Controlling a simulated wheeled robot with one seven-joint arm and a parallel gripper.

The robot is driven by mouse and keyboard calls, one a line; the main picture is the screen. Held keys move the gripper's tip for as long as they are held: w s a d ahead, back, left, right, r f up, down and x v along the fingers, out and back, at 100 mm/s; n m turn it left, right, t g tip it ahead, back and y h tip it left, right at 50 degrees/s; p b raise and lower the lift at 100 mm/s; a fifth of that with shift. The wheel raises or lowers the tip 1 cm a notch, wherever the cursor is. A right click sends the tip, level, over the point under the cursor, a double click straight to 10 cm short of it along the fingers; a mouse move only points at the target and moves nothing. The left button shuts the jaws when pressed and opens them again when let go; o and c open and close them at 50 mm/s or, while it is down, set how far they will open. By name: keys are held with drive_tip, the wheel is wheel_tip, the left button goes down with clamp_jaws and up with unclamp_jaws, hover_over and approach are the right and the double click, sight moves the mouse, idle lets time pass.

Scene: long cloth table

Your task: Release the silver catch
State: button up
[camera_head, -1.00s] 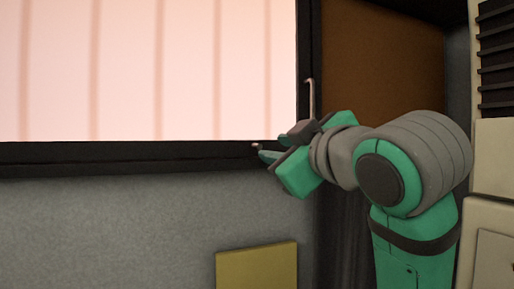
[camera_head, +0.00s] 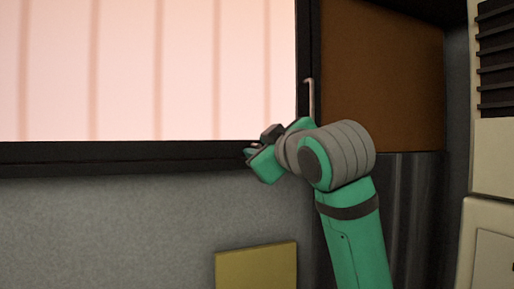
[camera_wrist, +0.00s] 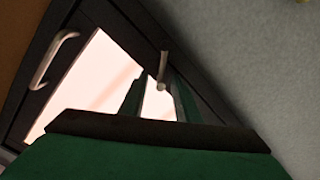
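The silver catch (camera_wrist: 162,68) is a small pale metal lever on the dark window frame (camera_head: 120,153). In the wrist view it lies between the fingertips of my gripper (camera_wrist: 158,80), with a finger on either side. The fingers stand apart; I cannot tell whether either touches the catch. In the head view my gripper (camera_head: 253,152) is at the frame's lower bar, near the right corner, and mostly covers the catch.
A silver pull handle (camera_head: 311,98) stands on the frame's right side, close above my wrist; it also shows in the wrist view (camera_wrist: 54,60). A brown panel (camera_head: 385,80) is to the right. A yellow panel (camera_head: 256,267) is on the grey wall below.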

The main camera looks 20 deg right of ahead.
clamp_jaws()
drive_tip(key=n, duration=0.1)
drive_tip(key=a+f+n, duration=0.1)
drive_tip(key=n, duration=0.1)
drive_tip(key=a+n, duration=0.1)
drive_tip(key=shift+w+f, duration=0.1)
drive_tip(key=shift+f, duration=0.2)
unclamp_jaws()
drive_tip(key=s, duration=1.1)
drive_tip(key=shift+d, duration=0.45)
